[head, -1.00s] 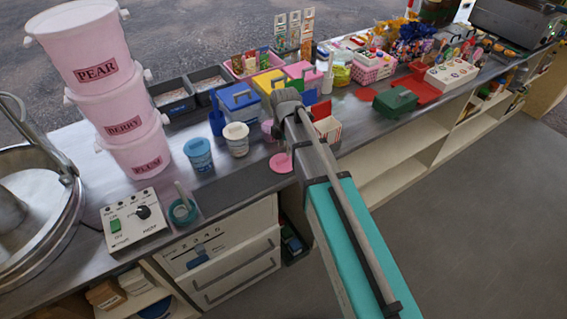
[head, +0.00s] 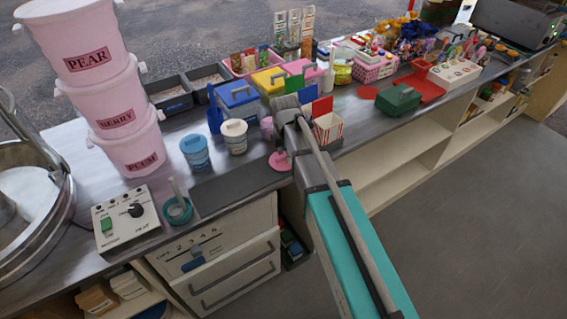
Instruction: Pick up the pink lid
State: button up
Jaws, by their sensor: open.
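A box with a pink top and a grey handle (head: 298,68) stands in the row of coloured boxes at the back of the counter. A flat round pink disc (head: 279,161) lies near the counter's front edge, beside my arm. I cannot tell for sure which of the two is the pink lid. My arm reaches up from the bottom over the counter, and its far end is in front of the boxes, left of the striped carton. My gripper's fingers cannot be made out.
Yellow (head: 269,79) and blue (head: 238,93) handled boxes stand left of the pink one. A blue tub (head: 195,153), a white tub (head: 234,138), a pink cup (head: 267,128) and a red-striped carton (head: 328,129) stand nearby. A green handled box (head: 398,99) is to the right.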

dwell(0.5)
grip_shut()
